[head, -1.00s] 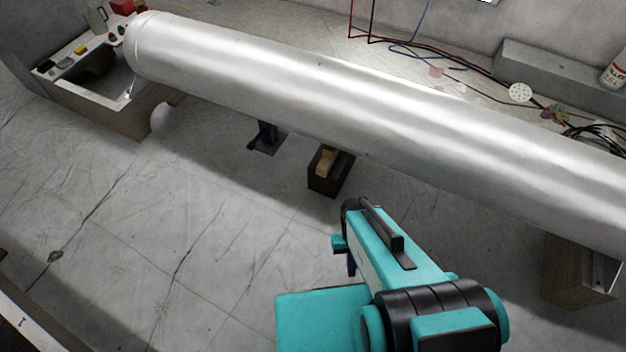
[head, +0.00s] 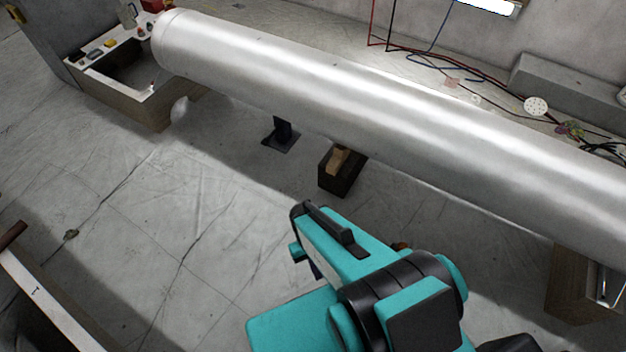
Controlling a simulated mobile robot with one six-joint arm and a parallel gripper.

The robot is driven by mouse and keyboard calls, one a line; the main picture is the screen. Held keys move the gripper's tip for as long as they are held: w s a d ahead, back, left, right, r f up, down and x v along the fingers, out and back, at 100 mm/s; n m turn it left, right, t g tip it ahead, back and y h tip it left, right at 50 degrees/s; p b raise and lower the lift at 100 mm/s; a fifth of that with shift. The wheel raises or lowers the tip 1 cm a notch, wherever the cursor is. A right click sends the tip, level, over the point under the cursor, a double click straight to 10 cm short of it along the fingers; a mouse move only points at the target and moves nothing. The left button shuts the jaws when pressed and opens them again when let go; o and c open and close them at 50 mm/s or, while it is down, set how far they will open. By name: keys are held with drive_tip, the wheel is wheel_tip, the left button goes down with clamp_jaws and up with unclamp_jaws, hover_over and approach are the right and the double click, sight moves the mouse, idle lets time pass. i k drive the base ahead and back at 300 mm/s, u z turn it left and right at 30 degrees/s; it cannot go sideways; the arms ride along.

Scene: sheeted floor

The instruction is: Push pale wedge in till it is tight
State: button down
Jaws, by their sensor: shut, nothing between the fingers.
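The pale wedge (head: 337,161) is a light wood piece lying on top of a dark wooden block (head: 340,183), beneath the big silver cylinder (head: 390,110). Its far end goes under the cylinder's edge; I cannot tell whether it touches the cylinder. My teal arm reaches in from the bottom right. At its end, a small dark part of my gripper (head: 316,271) shows under the wrist. It appears shut and empty, nearer to me than the wedge and clear of it. The fingertips are mostly hidden by the arm.
A dark stand (head: 282,134) is left of the block. A larger wooden support (head: 580,287) holds the right end. A trough-like box (head: 150,113) with small items stands at the left. Cables (head: 430,72) lie behind the cylinder. The floor left of my arm is open.

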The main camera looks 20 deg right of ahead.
sight(340, 153)
drive_tip(key=z, duration=0.3)
drive_tip(key=k, duration=0.2)
drive_tip(key=u, duration=2.95)
drive_tip(key=k, duration=0.9)
drive_tip(key=z, duration=0.35)
